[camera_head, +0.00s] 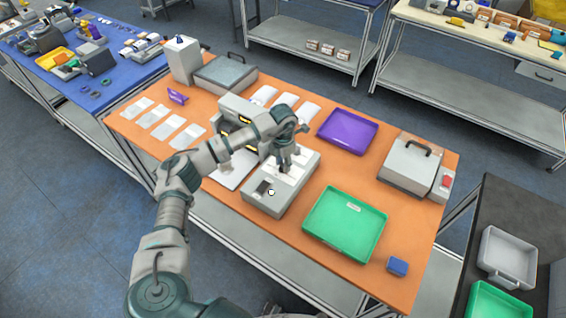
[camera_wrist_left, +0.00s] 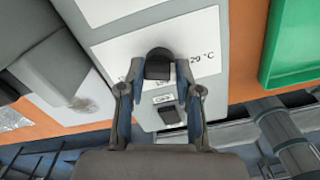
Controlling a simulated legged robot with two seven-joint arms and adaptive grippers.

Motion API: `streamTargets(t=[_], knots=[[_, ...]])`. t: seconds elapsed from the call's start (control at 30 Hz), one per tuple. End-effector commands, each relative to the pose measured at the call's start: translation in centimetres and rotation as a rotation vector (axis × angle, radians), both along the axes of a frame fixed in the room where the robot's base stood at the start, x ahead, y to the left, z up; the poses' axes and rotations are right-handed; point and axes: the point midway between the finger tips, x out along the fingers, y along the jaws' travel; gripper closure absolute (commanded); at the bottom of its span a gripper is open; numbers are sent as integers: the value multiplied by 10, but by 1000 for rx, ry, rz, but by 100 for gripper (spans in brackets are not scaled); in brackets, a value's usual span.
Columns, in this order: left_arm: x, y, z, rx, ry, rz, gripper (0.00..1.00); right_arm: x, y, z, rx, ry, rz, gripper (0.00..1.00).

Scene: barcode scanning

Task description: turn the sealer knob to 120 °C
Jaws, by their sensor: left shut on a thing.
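The sealer (camera_head: 262,204) is a light grey box on the orange table. My left gripper (camera_head: 284,167) reaches down onto its top. In the left wrist view my left gripper (camera_wrist_left: 160,92) is shut on the dark round knob (camera_wrist_left: 158,64), one finger on each side. A dark switch (camera_wrist_left: 171,116) sits on the sealer below the knob, between the fingers. In the head view the knob is hidden by the gripper.
A green tray (camera_head: 313,234) stands right of the sealer, with a small blue box (camera_head: 398,266) beside it. A purple tray (camera_head: 325,126) and a grey handled device (camera_head: 409,165) stand behind. White pouches (camera_head: 168,128) lie at the left.

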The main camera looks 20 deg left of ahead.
Motion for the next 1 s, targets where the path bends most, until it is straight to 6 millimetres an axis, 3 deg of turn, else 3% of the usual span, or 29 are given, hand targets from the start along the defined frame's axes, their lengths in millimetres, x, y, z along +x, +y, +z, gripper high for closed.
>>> streamTargets(t=[0.5,0.53,0.6,1.0], knots=[[2,1,2,0,-8,21,100,0,0,0,0,0,0,60],[2,1,2,0,-8,21,59,0,0,0,0,0,0,60],[2,1,2,0,-7,20,41,0,0,0,0,0,0,60],[1,0,8,-1,-6,18,41,0,-3,0,-3,-3,1,60]])
